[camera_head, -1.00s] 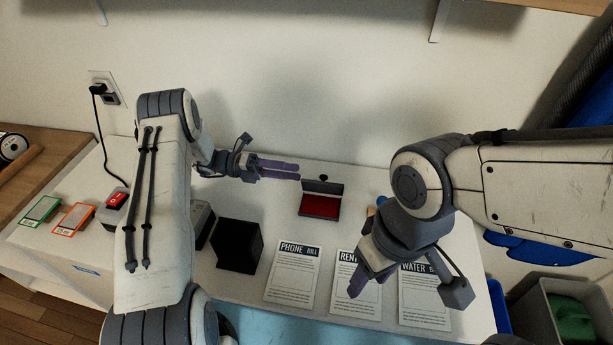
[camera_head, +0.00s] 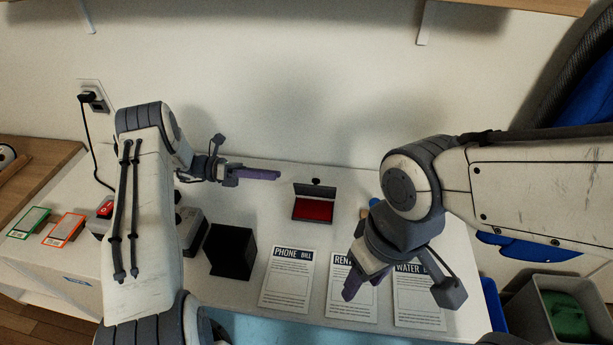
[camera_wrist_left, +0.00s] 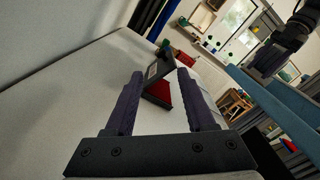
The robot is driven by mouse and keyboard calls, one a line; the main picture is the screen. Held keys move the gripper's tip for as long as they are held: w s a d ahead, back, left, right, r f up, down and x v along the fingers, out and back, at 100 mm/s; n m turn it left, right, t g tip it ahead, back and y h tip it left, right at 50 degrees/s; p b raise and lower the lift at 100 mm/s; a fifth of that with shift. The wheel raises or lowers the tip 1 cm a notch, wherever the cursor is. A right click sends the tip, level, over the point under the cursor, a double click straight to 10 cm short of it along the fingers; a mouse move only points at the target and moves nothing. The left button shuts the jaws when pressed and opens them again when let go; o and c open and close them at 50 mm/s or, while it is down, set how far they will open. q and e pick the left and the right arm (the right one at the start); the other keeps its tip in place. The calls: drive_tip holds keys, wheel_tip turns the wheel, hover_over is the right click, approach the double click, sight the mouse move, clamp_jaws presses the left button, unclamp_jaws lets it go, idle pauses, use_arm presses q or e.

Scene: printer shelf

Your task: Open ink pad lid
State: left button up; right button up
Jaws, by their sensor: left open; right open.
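The ink pad (camera_head: 313,209) lies on the white table in the head view, its red pad showing and its dark lid (camera_head: 315,189) standing up at the back. In the left wrist view the red pad (camera_wrist_left: 161,93) and the raised lid (camera_wrist_left: 157,68) show beyond and between my fingers. My left gripper (camera_head: 278,175) is open and empty, to the left of the ink pad and apart from it. My right gripper (camera_head: 366,283) is over the bill sheets, to the right and in front of the ink pad. It holds nothing that I can see.
A black box (camera_head: 231,251) stands left of the phone bill sheet (camera_head: 290,280). The rent bill (camera_head: 352,300) and water bill (camera_head: 418,305) lie to its right, partly under my right arm. Green and orange cards lie at the far left. The wall is behind.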

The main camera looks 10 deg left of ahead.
sight(313, 180)
use_arm(q)
drive_tip(key=m, duration=0.5)
drive_tip(key=shift+d+r+m+p, duration=0.1)
drive_tip(key=shift+d+m+p, duration=0.15)
drive_tip(key=shift+m+p, duration=0.15)
drive_tip(key=m, duration=0.3)
drive_tip(key=shift+d, duration=0.1)
drive_tip(key=m+p, duration=0.1)
drive_tip(key=m, duration=0.4)
drive_tip(key=shift+d, duration=0.2)
drive_tip(key=m, duration=0.3)
drive_tip(key=shift+d, duration=0.1)
drive_tip(key=m+p, duration=0.1)
drive_tip(key=m, duration=0.4)
drive_tip(key=shift+d, duration=0.15)
drive_tip(key=m, duration=0.4)
drive_tip(key=m+p, duration=0.1)
drive_tip(key=m, duration=0.2)
drive_tip(key=shift+s+d, duration=0.1)
drive_tip(key=shift+d, duration=0.15)
drive_tip(key=shift+d+m, duration=0.3)
drive_tip(key=shift+d, duration=0.1)
drive_tip(key=d+p, duration=0.3)
drive_tip(key=d, duration=0.6)
drive_tip(key=shift+d+p, duration=0.3)
drive_tip(key=shift+d, duration=0.05)
